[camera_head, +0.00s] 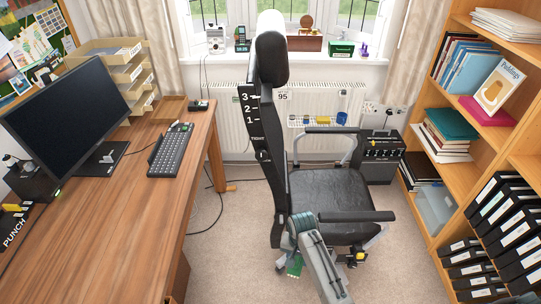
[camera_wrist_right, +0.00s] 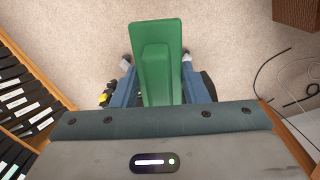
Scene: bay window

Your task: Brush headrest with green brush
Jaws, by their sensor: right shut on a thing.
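The office chair's black headrest (camera_head: 273,58) stands upright on top of the tall dark backrest post (camera_head: 268,150), in front of the window sill. My right gripper (camera_head: 292,262) is low beside the chair, well below the headrest. It is shut on the green brush (camera_wrist_right: 160,50), which lies between its blue fingers (camera_wrist_right: 160,85) in the right wrist view. The brush points toward the carpet. Its bristles cannot be made out. My left gripper is not in view.
A wooden desk (camera_head: 110,225) with a monitor (camera_head: 65,115) and a keyboard (camera_head: 171,150) is on the left. A bookshelf (camera_head: 435,190) is on the right. The chair's armrest (camera_head: 356,216) is close to my right arm. Bare carpet (camera_head: 225,260) lies between desk and chair.

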